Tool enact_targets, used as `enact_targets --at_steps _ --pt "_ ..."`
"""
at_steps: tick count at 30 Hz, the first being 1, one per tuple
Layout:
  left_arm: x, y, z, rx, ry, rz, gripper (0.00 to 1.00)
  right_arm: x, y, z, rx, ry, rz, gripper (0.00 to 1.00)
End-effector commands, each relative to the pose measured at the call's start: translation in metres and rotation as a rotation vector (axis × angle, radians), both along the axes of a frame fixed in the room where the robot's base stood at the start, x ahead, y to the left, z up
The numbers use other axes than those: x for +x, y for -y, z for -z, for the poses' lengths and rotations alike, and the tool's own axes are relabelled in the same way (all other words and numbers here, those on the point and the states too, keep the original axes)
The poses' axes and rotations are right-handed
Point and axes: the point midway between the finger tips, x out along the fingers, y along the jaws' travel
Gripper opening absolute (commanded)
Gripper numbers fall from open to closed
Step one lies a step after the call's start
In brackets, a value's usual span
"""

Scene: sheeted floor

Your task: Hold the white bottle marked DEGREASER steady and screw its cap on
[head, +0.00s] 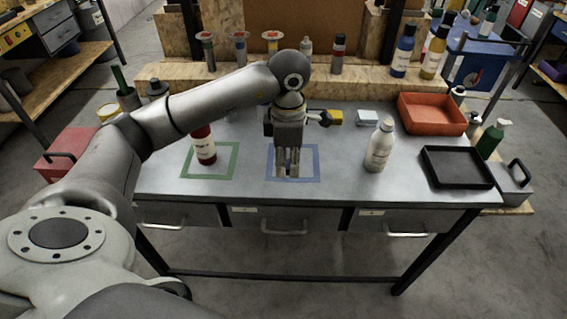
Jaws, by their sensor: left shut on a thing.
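A white bottle (380,147) stands upright on the right half of the grey table, with a narrow neck and pale top. Its label is too small to read, and I cannot tell whether the top is a cap. My left gripper (288,172) points down over the blue square outline (313,177), left of the white bottle and apart from it. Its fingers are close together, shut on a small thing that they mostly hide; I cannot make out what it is. My right gripper is not in view.
A red bottle (203,150) stands in the green square outline (233,162). A black tray (488,181) and an orange bin (462,120) are right of the white bottle. A yellow item (335,118) and a pale block (367,118) lie behind. The table between gripper and white bottle is clear.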

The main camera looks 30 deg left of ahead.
Motion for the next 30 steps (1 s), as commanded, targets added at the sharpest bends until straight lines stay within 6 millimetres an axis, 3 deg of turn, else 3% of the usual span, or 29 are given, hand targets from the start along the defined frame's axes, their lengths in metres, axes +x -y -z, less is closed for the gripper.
enact_targets --at_steps 10,25,30 --pt "-0.041 0.042 -0.025 -0.002 0.002 0.003 0.20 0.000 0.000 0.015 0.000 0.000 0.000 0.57" --pt "-0.048 0.049 -0.030 -0.001 -0.001 -0.001 0.20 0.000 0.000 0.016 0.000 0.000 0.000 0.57" --pt "-0.048 0.048 -0.030 -0.001 -0.001 -0.001 0.20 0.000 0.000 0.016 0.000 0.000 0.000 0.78"
